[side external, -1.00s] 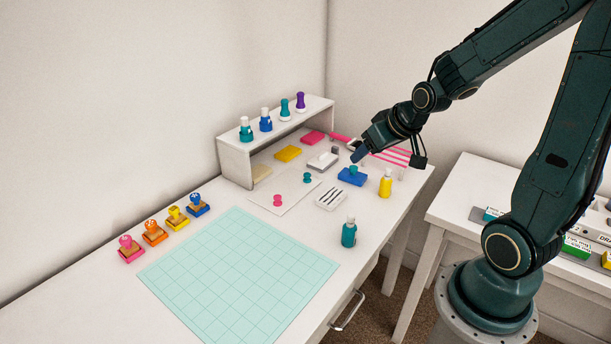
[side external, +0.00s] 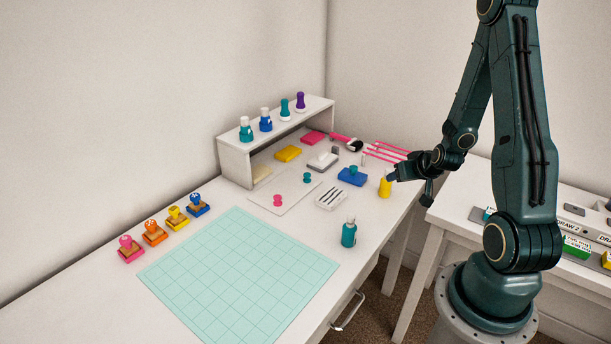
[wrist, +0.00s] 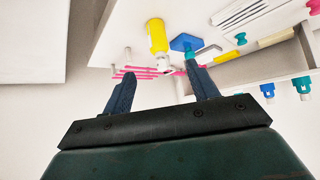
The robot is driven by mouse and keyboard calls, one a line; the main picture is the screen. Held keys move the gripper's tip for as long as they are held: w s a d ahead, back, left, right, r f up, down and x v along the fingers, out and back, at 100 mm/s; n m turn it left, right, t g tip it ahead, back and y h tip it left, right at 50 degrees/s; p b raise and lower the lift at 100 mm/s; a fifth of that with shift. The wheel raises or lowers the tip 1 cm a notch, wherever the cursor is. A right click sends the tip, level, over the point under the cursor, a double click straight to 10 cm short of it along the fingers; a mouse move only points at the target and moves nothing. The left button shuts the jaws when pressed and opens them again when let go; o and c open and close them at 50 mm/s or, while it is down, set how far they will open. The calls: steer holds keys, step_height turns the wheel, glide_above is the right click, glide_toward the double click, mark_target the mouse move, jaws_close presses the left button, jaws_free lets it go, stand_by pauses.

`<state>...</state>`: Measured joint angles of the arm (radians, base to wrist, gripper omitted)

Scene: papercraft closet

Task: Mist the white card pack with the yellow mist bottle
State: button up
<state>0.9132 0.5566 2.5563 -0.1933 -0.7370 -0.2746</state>
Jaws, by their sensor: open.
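The yellow mist bottle (side external: 385,187) stands upright near the right edge of the desk. In the wrist view it (wrist: 157,36) appears just beyond the fingertips, its white top toward me. My gripper (side external: 391,176) is open and empty, with its fingertips close beside the bottle; whether they touch it I cannot tell. In the wrist view the two fingers of my gripper (wrist: 161,72) are spread apart. A pale cream-white pack (side external: 262,172) lies flat under the shelf, the closest match to the white card pack. It also shows in the wrist view (wrist: 276,38).
A blue block (side external: 352,176) with a teal knob lies left of the bottle. A teal bottle (side external: 349,234) stands near the front edge. A white shelf (side external: 235,158) carries several bottles. The green grid mat (side external: 240,275) is clear. Several stamps stand at its left.

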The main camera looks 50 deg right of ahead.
mark_target(386, 184)
steer(key=shift+f, duration=0.15)
steer(key=shift+x, duration=4.2)
steer(key=shift+x, duration=2.65)
steer(key=shift+s, duration=0.1)
steer(key=shift+c, duration=0.2)
steer(key=c, duration=1)
